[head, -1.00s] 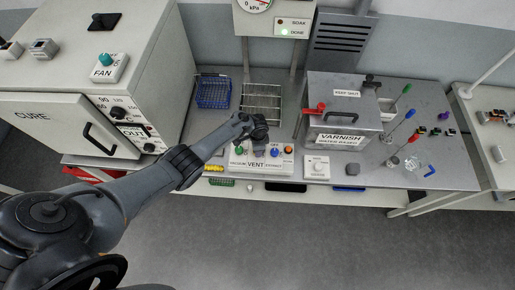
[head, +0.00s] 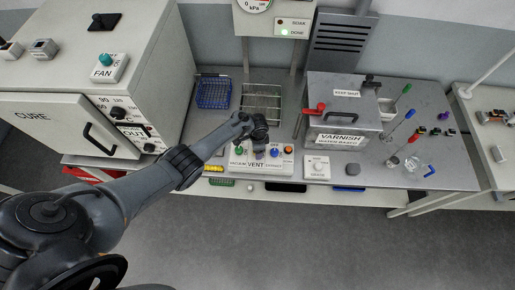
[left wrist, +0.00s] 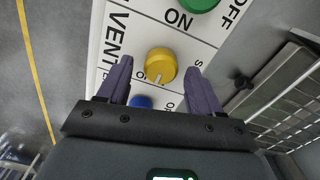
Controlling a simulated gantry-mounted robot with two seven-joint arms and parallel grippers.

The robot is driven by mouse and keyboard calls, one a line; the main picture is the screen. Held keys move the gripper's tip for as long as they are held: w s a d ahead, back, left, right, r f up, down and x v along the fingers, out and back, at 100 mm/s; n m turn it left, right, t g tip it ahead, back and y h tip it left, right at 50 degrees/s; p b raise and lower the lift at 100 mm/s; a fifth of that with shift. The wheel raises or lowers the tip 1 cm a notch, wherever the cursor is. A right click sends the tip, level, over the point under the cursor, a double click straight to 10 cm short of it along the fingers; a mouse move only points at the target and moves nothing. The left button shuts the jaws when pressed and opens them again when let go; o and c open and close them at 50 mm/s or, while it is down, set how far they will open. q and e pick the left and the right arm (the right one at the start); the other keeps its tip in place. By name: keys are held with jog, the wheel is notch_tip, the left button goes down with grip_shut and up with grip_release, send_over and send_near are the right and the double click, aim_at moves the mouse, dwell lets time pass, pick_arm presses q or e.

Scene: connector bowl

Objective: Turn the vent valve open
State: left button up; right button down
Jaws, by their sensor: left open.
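The vent valve is a yellow knob (left wrist: 161,64) on a white panel, beside the word VENT. A pale pointer mark on it points toward the lower left of the left wrist view. My left gripper (left wrist: 159,68) is open, with one dark finger on each side of the yellow knob; I cannot tell whether they touch it. In the head view my left gripper (head: 259,149) is over the middle of the control panel (head: 243,166) and hides the yellow knob. My right gripper is not in view.
A green knob (left wrist: 198,3) and a blue knob (left wrist: 142,102) flank the yellow one. An orange knob (head: 288,150) is at the panel's right. Behind stand a wire rack (head: 261,101) and a blue basket (head: 213,92). The varnish tank (head: 343,115) stands to the right.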

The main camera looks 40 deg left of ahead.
pick_arm(q)
notch_tip(320, 180, up, 11)
jog(key=p, duration=0.3)
jog(key=shift+f+p, duration=0.2)
jog(key=shift+p, duration=0.15)
jog(key=shift+s+f, duration=0.1)
jog(key=s+d+f+g, duration=0.1)
jog(key=s+d+f, duration=0.1)
jog(key=s+f, duration=0.65)
jog(key=s+d+f+g, duration=0.2)
jog(key=s+d+f, duration=0.1)
jog(key=s, duration=1.1)
jog(key=s+d+r+n+t+p, duration=0.1)
jog(key=s+d+r+t, duration=0.1)
jog(key=s+d+r, duration=0.3)
notch_tip(320, 180, up, 24)
jog(key=w+d+n+t, duration=0.1)
jog(key=n+t, duration=0.3)
jog(key=n, duration=0.1)
jog(key=shift+w+r+t+p, duration=0.15)
jog(key=shift+w+t+p, duration=0.15)
